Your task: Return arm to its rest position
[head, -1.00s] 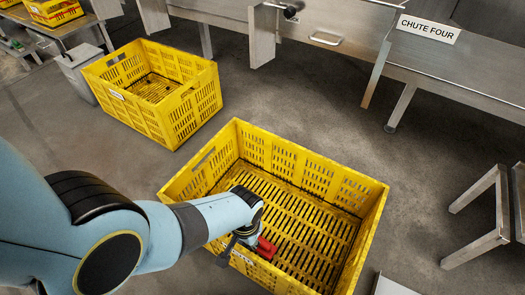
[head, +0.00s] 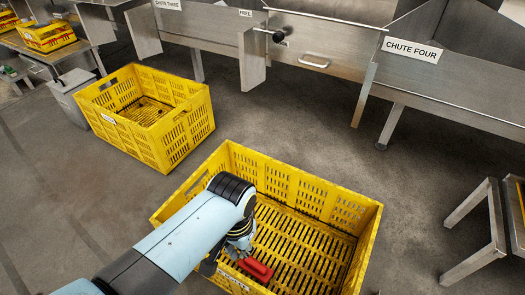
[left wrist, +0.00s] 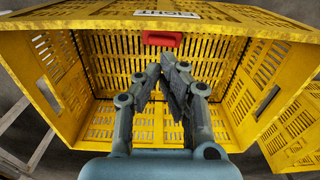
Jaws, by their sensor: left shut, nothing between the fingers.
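My left arm reaches in from the lower left over the near yellow crate (head: 330,200). My left gripper (head: 238,252) is shut and empty, with its fingertips pointing down at the near side of the crate. In the left wrist view the shut fingers (left wrist: 172,68) show over the slotted floor of the crate (left wrist: 270,90). A red piece (head: 256,268) sits by the crate's near wall, beside the gripper in the head view. It also shows in the left wrist view (left wrist: 162,39), apart from the fingertips. My right gripper is not in view.
Another yellow crate (head: 170,140) stands empty at the left. Metal chutes, one with a CHUTE FOUR sign (head: 411,50), run along the back. A metal stand (head: 484,230) is at the right. Grey floor lies open between them.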

